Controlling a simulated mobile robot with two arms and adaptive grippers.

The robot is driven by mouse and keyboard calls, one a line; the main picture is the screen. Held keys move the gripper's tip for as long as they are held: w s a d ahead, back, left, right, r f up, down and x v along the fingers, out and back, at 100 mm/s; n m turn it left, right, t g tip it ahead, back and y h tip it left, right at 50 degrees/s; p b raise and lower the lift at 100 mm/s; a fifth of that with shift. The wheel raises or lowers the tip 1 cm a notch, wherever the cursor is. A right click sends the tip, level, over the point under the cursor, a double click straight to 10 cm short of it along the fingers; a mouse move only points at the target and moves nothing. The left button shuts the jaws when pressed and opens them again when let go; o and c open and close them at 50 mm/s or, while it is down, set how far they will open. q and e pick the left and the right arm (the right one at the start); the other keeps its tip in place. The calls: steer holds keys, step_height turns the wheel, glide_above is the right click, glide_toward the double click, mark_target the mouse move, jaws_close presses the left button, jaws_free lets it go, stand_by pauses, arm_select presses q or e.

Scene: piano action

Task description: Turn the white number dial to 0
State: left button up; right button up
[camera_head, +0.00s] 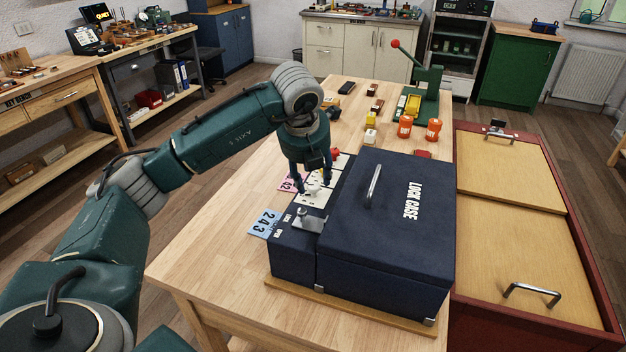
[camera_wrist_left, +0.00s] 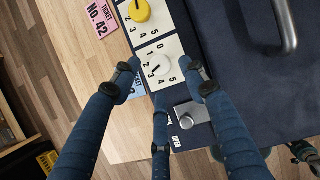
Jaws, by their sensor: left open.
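The white number dial (camera_wrist_left: 158,65) sits on a white plate with printed digits, beside the navy lock case (camera_head: 390,220). In the head view the white dial (camera_head: 312,190) is partly hidden by my fingers. A dark mark shows on the dial's lower left side in the left wrist view; I cannot tell exactly which digit it points at. My left gripper (camera_head: 313,183) is open above the dial, its fingers spread around it. In the left wrist view the left gripper (camera_wrist_left: 163,80) shows a gap between its fingertips and the dial.
A yellow dial (camera_wrist_left: 138,10) is next to the white one. A metal lever (camera_head: 308,220) stands on the case's near side, and a handle (camera_head: 374,186) rises from its lid. A blue card (camera_head: 264,223) and a pink card (camera_wrist_left: 101,14) lie beside the case. The table's left side is clear.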

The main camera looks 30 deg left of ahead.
mark_target(313, 186)
arm_select(q)
steer(key=shift+x, duration=1.25)
steer(key=shift+w+f, duration=0.2)
steer(key=shift+f, duration=0.3)
arm_select(e)
steer(key=shift+w+r, duration=0.35)
steer(key=shift+r, duration=0.05)
arm_select(q)
jaws_close()
